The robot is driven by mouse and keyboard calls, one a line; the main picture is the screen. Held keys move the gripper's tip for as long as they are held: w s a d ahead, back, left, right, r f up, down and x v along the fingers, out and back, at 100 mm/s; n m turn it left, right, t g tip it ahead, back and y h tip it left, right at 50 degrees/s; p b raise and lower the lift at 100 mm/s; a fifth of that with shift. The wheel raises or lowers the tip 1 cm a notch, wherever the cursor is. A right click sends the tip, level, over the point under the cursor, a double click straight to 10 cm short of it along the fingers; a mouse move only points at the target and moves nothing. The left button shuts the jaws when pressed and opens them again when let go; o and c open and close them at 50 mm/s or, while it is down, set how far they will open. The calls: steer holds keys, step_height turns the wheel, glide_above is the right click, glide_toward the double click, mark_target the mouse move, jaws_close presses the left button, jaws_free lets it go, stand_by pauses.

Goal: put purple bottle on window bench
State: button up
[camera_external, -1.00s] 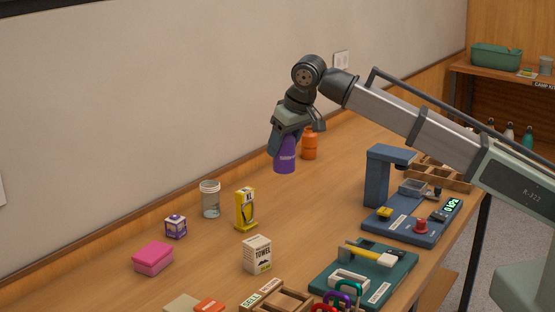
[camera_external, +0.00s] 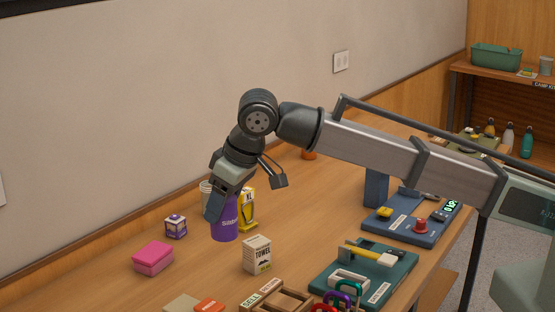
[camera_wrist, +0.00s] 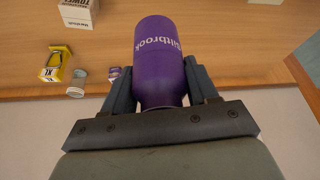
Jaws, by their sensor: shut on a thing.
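The purple bottle (camera_external: 225,220) is held by my gripper (camera_external: 218,203), whose fingers are shut on its upper part. In the external view it hangs upright over the wooden table, in front of the glass jar and the yellow box; a gap under it is hard to judge. In the wrist view the bottle (camera_wrist: 158,60) sits between the two fingers (camera_wrist: 160,92), with white lettering on its side. I cannot tell which surface is the window bench.
A yellow box (camera_external: 247,208), glass jar (camera_external: 205,190), towel box (camera_external: 257,254), small purple-white box (camera_external: 176,226) and pink block (camera_external: 153,258) stand around the bottle. A green tray (camera_external: 388,287) and blue scale station (camera_external: 400,228) are at right. A shelf (camera_external: 505,78) stands at the back right.

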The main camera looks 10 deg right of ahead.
mark_target(228, 220)
step_height(228, 220, down, 5)
steer(key=shift+f, duration=5.6)
steer(key=shift+f, duration=0.1)
steer(key=o, duration=1.2)
steer(key=v, duration=1.1)
steer(key=shift+s+d+r, duration=0.1)
steer(key=shift+r, duration=0.2)
steer(key=shift+s+d+r, duration=0.1)
steer(key=shift+r, duration=0.2)
steer(key=shift+c, duration=0.5)
